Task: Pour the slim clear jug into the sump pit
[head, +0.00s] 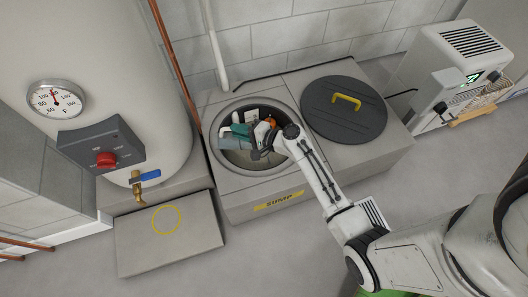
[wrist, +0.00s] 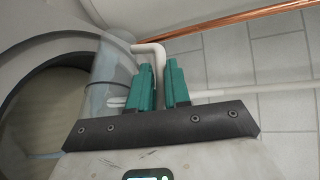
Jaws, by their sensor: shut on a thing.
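The sump pit (head: 228,163) is a round open hole in a grey box with a yellow SUMP label; its rim also fills the left of the wrist view (wrist: 18,62). My gripper (head: 240,129) is over the opening, low near its back. In the wrist view its green fingers (wrist: 160,78) are closed on a pale part of the slim clear jug (wrist: 107,72), apparently its handle. The jug's see-through body is left of the fingers, overlapping the pit's rim. In the head view the jug is small and hard to make out. Its tilt and contents are unclear.
A dark round lid (head: 345,118) with a yellow handle lies right of the pit. A boiler tank (head: 75,35) with a valve stands left, above a grey block (head: 170,245). A white pipe (head: 212,45) and copper pipe (head: 172,60) run behind. A white machine (head: 450,70) stands right.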

